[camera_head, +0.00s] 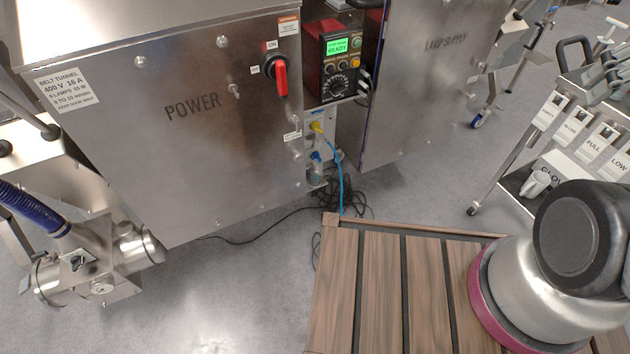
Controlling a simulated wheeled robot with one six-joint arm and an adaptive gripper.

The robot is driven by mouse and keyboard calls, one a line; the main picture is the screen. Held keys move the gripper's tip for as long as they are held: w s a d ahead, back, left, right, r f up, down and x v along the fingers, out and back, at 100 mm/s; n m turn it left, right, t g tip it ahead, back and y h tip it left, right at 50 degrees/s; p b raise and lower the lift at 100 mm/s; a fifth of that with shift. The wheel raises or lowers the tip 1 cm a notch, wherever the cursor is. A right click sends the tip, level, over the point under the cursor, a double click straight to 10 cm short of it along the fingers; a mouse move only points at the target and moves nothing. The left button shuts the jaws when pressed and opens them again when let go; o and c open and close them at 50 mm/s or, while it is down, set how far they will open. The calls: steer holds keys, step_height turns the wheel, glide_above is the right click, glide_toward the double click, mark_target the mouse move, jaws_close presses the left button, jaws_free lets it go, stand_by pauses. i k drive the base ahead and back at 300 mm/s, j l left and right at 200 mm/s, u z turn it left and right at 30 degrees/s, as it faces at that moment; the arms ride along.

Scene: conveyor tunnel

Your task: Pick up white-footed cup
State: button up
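A small pale cup-like thing (536,184) sits on the lower shelf of the metal cart at the right, partly hidden behind my arm. I cannot tell whether it has a white foot, and no other cup is clear to me in this view. My gripper is out of view. Only a thick part of my arm shows at the lower right.
The cart (510,172) carries labels such as FULL and LOW. A steel POWER cabinet (190,150) with a red switch (280,78) fills the left and middle. Loose black cables (345,195) lie on the floor. Grey floor (420,190) is clear before the cart.

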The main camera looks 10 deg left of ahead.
mark_target(314, 178)
steer(key=k+j, duration=0.1)
steer(key=j, duration=1.3)
steer(key=i+z, duration=0.05)
